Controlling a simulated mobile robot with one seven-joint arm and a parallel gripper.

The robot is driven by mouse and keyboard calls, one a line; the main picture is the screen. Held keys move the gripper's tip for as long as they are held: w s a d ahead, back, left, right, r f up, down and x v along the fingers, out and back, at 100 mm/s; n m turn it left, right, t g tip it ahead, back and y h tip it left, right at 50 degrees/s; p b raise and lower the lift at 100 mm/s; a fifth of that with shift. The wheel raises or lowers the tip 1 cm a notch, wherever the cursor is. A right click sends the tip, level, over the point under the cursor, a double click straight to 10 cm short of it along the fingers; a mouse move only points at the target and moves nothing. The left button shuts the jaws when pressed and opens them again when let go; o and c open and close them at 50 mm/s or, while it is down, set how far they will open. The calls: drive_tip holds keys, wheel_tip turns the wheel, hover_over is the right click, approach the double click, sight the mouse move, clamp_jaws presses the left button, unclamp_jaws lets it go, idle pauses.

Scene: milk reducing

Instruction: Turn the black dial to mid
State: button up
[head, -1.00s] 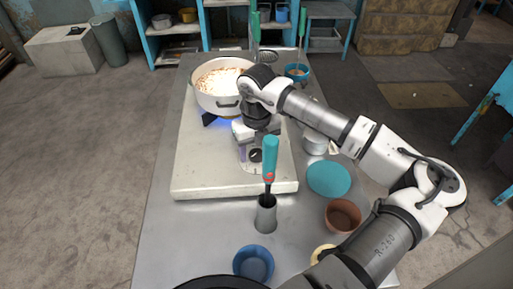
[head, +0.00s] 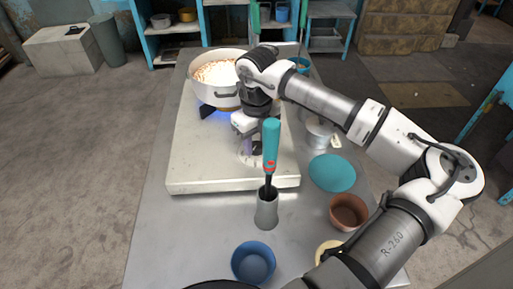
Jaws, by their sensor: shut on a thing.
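The black dial (head: 257,149) is a small dark knob on the front part of the pale stove slab (head: 205,170). The teal-handled utensil in front and my gripper partly hide it, so its setting cannot be read. My gripper (head: 248,153) points down at the dial and is shut on it; the fingertips show only in part. A white pot (head: 217,93) with pale, frothy contents stands on the burner behind, with a blue flame (head: 222,115) under it.
The teal-handled utensil (head: 271,145) stands upright in a grey holder (head: 266,210) close in front of my gripper. A teal disc (head: 332,172), a brown bowl (head: 348,211) and a blue bowl (head: 253,263) are nearby. The slab's left front is clear.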

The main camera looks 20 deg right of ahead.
sight(256, 145)
drive_tip(key=shift+n+b, duration=1.9)
drive_tip(key=shift+n, duration=0.3)
drive_tip(key=o, duration=1)
drive_tip(key=shift+r, duration=0.1)
wheel_tip(256, 145, up, 14)
drive_tip(key=shift+f+b, duration=0.1)
drive_tip(key=shift+b, duration=0.55)
drive_tip(key=shift+f, duration=0.1)
